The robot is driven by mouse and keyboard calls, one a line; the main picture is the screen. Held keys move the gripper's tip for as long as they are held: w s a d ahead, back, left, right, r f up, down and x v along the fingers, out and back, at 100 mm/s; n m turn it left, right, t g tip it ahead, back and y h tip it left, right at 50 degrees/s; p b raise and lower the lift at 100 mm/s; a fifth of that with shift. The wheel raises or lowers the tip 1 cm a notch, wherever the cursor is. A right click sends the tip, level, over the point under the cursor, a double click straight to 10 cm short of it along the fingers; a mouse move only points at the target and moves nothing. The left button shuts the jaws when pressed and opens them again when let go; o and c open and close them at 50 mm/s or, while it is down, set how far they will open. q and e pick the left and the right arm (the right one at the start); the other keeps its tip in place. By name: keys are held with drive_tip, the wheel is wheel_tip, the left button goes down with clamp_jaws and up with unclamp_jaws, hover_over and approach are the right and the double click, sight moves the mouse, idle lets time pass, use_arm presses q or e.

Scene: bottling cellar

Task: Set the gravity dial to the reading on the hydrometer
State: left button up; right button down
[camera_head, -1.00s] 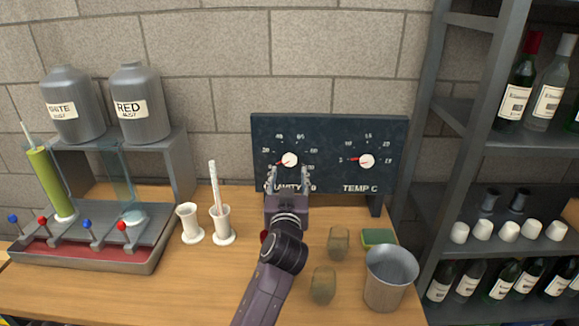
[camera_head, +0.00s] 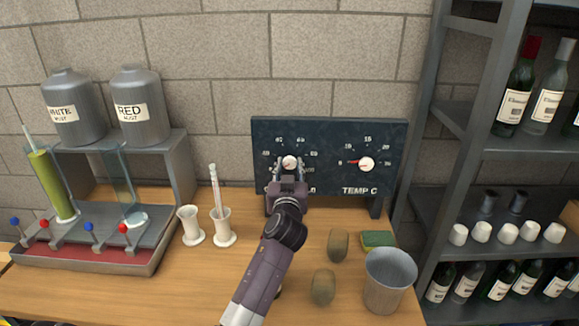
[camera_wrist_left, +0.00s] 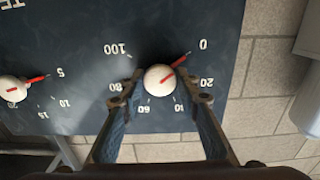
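The gravity dial is a white knob (camera_head: 289,162) with a red pointer on the left of a dark board (camera_head: 330,135). In the left wrist view the knob (camera_wrist_left: 159,78) has its pointer near the 0 mark. My left gripper (camera_head: 290,167) is open, with one fingertip on each side of the knob; I cannot tell whether they touch it. It also shows in the left wrist view (camera_wrist_left: 163,88). The hydrometer stem (camera_head: 29,137) sticks out of a green-filled cylinder (camera_head: 52,187) at the far left; its reading is too small to make out. My right gripper is out of view.
The temperature dial (camera_head: 367,164) is right of the gravity dial. A bottle shelf is at right.

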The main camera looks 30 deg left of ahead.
use_arm(q)
drive_tip(key=c, duration=0.5)
drive_tip(key=shift+m, duration=0.4)
drive_tip(key=m+p, duration=0.1)
drive_tip(key=m, duration=0.3)
drive_tip(key=shift+r, duration=0.1)
drive_tip(key=shift+m+p, duration=0.8)
drive_tip(key=shift+m, duration=1.7)
